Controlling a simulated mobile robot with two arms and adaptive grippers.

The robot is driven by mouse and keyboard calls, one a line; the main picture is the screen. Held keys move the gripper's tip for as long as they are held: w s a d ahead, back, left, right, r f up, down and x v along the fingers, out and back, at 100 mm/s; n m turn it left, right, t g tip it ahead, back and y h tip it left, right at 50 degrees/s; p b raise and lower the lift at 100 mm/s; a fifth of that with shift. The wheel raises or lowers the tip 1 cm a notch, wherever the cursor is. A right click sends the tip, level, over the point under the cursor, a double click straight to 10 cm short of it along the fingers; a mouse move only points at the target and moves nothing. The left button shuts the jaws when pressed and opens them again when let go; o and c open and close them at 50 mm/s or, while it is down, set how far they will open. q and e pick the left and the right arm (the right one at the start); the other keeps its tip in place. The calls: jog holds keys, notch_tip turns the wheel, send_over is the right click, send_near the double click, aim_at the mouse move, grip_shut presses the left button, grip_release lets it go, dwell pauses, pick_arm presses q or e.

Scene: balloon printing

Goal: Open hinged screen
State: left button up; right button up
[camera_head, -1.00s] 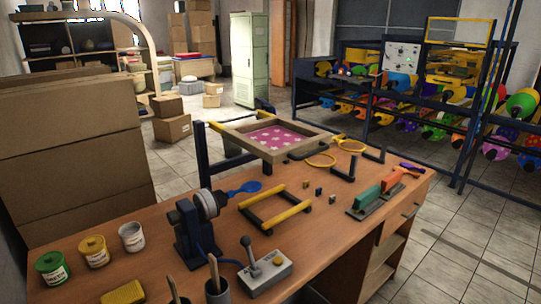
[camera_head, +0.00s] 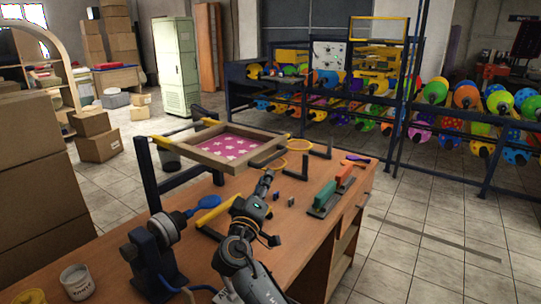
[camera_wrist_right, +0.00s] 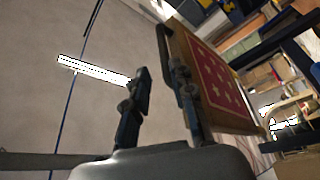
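The hinged screen (camera_head: 235,147) is a wooden frame around a pink mesh with white stars. It lies about level above the table, beside a dark blue post frame (camera_head: 150,178) with yellow parts at the corners. My right gripper (camera_head: 265,184) is over the table, in front of the screen's near side and below it in the picture. In the right wrist view, its fingers (camera_wrist_right: 160,98) are spread with nothing seen held between them. The screen (camera_wrist_right: 218,85) is just beyond the right finger there; whether they touch, I cannot tell. My left gripper is out of view.
The wooden table (camera_head: 95,255) holds a round-headed device (camera_head: 160,240) with a blue paddle (camera_head: 208,202), a green and red tool (camera_head: 328,197) and a white pot (camera_head: 77,281). A rack of colourful balloons (camera_head: 370,85) stands behind. Floor right of the table is clear.

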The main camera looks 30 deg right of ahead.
aim_at(273, 157)
jog(key=p+x, duration=0.2)
jog(key=x, duration=0.7)
jog(key=shift+w+d+p, duration=0.15)
jog(key=shift+w+p, duration=0.2)
jog(key=shift+p, duration=0.05)
jog(key=shift+w+d+f, duration=0.1)
jog(key=shift+w+d, duration=0.2)
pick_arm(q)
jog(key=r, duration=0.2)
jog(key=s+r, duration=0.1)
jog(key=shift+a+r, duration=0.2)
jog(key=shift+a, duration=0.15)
pick_arm(e)
grip_shut()
